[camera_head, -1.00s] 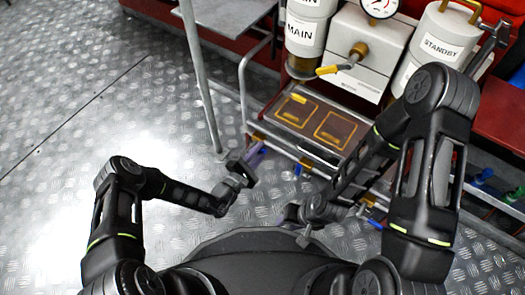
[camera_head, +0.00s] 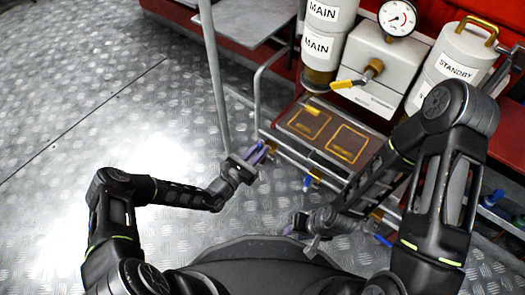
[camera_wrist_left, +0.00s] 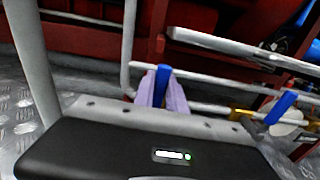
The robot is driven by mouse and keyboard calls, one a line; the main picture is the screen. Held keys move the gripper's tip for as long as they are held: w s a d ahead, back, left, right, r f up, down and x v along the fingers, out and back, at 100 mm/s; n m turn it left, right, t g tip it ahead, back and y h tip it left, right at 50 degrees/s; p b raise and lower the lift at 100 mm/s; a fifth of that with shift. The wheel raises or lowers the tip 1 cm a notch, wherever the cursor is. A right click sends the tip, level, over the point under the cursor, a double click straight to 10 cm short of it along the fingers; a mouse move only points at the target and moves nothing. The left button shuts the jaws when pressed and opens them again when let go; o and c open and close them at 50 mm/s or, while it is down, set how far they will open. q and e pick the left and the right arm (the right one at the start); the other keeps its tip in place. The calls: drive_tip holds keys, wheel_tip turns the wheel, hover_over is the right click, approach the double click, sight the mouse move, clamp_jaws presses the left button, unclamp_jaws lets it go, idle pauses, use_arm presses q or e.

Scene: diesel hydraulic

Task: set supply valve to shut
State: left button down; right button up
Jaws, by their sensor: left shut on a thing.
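My left gripper (camera_head: 259,153) has purple fingers and is at the left end of the low pipes. It is shut on a blue lever handle (camera_wrist_left: 161,84), which stands upright between the fingers in the left wrist view. A second blue handle (camera_head: 308,182) sits farther right on the pipes and also shows in the wrist view (camera_wrist_left: 281,107). A third blue handle (camera_head: 382,240) is lower right, near my right arm. No label shows which one is the supply valve. My right gripper (camera_head: 303,228) hangs low in front of my base, apart from the handles; its fingers are unclear.
Two MAIN canisters (camera_head: 320,45), a grey box with a gauge (camera_head: 398,18) and yellow lever (camera_head: 348,83), and a STANDBY canister (camera_head: 452,65) stand behind the brown panel (camera_head: 325,133). A grey post (camera_head: 215,80) rises close to my left gripper. The metal floor at left is clear.

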use_arm(q)
drive_tip(key=shift+a+n, duration=0.15)
drive_tip(key=shift+n, duration=0.15)
drive_tip(key=c, duration=1.4)
unclamp_jaws()
drive_tip(key=shift+o, duration=0.2)
drive_tip(key=p+v, duration=0.2)
drive_tip(key=v, duration=0.5)
drive_tip(key=shift+s+a+p, duration=0.25)
drive_tip(key=shift+p, duration=0.1)
